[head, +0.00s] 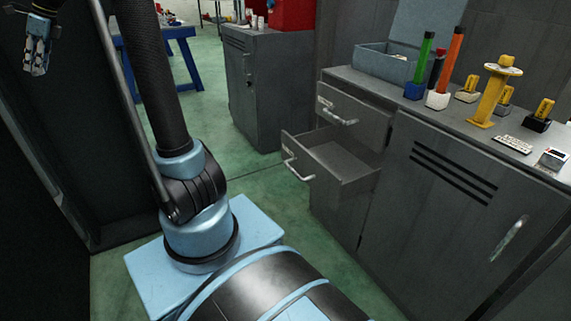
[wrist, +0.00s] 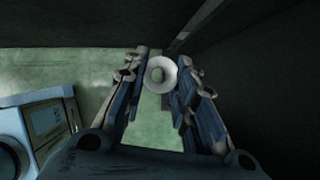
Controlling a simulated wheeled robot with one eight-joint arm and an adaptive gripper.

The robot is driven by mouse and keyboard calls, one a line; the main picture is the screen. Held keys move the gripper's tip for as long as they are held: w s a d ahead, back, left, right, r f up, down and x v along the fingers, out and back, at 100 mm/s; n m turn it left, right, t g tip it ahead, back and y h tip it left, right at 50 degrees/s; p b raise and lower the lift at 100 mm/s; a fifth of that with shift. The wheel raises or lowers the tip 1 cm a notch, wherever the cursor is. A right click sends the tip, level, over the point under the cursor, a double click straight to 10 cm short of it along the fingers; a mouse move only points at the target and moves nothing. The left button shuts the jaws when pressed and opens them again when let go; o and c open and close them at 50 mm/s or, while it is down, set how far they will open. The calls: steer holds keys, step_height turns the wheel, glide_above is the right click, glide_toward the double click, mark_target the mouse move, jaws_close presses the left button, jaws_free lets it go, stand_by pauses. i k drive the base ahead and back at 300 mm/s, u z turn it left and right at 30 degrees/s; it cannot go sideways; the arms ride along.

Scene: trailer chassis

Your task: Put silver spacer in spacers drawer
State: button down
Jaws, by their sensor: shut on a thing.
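The silver spacer (wrist: 161,74) is a pale ring seen in the wrist view, between the fingertips of my gripper (wrist: 160,84). My gripper is shut on it and holds it above the green floor. In the head view my gripper (head: 37,55) is high at the top left, beside a dark panel; the spacer is too small to tell there. An open, grey drawer (head: 338,157) sticks out of the grey cabinet at the middle right, and its visible inside looks empty. I cannot read any label on it. A second drawer (head: 350,117) above it looks slightly open.
The cabinet top (head: 455,118) carries a blue bin (head: 383,64), green and orange tubes, a yellow spool stand (head: 492,95) and small yellow-topped items. A grey cabinet (head: 268,88) and a blue trestle (head: 182,70) stand behind. Green floor (head: 262,190) is clear before the drawer.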

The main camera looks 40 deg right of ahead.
mark_target(328, 159)
steer(key=z, duration=0.05)
steer(key=k, duration=1.05)
steer(key=z, duration=0.45)
